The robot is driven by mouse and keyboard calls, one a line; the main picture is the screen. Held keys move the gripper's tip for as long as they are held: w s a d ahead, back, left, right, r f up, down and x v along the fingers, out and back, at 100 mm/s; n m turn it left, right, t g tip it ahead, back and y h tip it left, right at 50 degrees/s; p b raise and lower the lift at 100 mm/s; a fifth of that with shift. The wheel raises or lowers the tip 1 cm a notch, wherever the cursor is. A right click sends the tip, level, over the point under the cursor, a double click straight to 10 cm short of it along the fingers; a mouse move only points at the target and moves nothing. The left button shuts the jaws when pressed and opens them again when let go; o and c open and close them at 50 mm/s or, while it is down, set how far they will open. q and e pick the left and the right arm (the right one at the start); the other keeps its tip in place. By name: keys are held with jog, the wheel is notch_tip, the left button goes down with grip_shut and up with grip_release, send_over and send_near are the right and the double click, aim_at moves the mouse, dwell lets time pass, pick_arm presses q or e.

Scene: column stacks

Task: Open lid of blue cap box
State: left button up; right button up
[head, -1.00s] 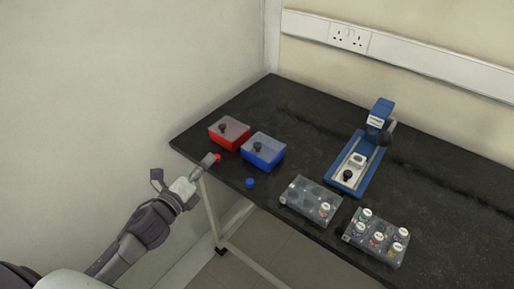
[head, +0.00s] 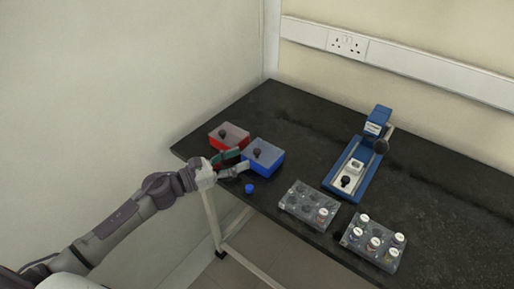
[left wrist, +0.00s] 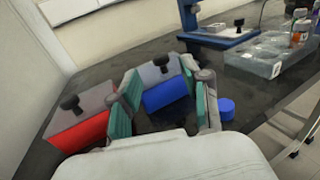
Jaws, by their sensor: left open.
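The blue cap box (head: 266,163) stands near the table's front left edge. Its grey see-through lid (head: 265,149) with a black knob (head: 257,153) lies on top, closed. My left gripper (head: 243,165) is open, low at the front left side of this box. In the left wrist view, the blue box (left wrist: 168,95) and its knob (left wrist: 161,60) show between the two teal-padded fingers (left wrist: 160,92), beyond them. The gripper holds nothing. My right gripper is not in view.
A red box (head: 226,141) with a similar knobbed lid stands close on the left. A loose blue cap (head: 249,188) lies in front. Clear racks with vials (head: 307,204) (head: 374,243) and a blue device (head: 358,165) stand to the right. The table behind the boxes is clear.

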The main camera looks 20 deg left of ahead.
aim_at(254, 153)
pick_arm(q)
jog(key=p+x, duration=0.1)
jog(key=x, duration=0.5)
jog(key=shift+w+d, duration=0.15)
jog(key=shift+d, duration=0.15)
grip_shut()
